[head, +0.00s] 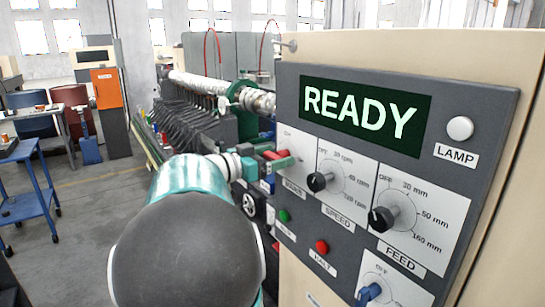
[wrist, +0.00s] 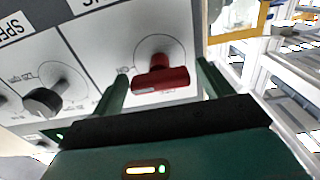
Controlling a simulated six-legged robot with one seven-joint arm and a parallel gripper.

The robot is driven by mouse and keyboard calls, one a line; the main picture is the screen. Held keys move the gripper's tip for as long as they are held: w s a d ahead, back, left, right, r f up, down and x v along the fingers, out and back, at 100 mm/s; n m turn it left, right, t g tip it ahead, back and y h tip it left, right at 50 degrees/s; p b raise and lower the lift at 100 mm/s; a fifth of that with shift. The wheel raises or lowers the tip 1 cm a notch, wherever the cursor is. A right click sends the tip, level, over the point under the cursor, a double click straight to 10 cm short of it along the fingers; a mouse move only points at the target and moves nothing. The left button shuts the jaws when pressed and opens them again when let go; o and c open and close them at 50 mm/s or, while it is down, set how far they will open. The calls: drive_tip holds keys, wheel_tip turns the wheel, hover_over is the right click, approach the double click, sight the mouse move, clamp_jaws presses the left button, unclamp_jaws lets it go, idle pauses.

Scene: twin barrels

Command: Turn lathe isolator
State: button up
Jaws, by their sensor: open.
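The isolator is a red bar handle (wrist: 160,80) on a white plate of the lathe's control panel (head: 452,110). My gripper (wrist: 163,74) is open, one green finger on each side of the handle. Gaps show between the handle and both fingers, the right one wider. In the head view my gripper (head: 268,164) is at the panel's left edge and partly covers the red handle (head: 271,154). The panel's screen (head: 362,115) reads READY.
Near the handle are the black SPEED knob (head: 320,181), black FEED knob (head: 382,218), green button (head: 285,215), red HALT button (head: 322,247), blue switch (head: 368,293) and white LAMP (head: 460,128). A blue cart (head: 30,190) stands at left, with open floor between.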

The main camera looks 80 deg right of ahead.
drive_tip(key=c, duration=1)
drive_tip(key=shift+w+n, duration=0.1)
drive_tip(key=shift+n, duration=0.2)
drive_tip(key=n, duration=0.4)
drive_tip(key=shift+w+n, duration=0.1)
drive_tip(key=shift+n, duration=0.2)
drive_tip(key=n, duration=0.3)
drive_tip(key=shift+d+f+n, duration=0.1)
drive_tip(key=shift+n, duration=0.2)
drive_tip(key=n, duration=0.9)
drive_tip(key=shift+f, duration=0.15)
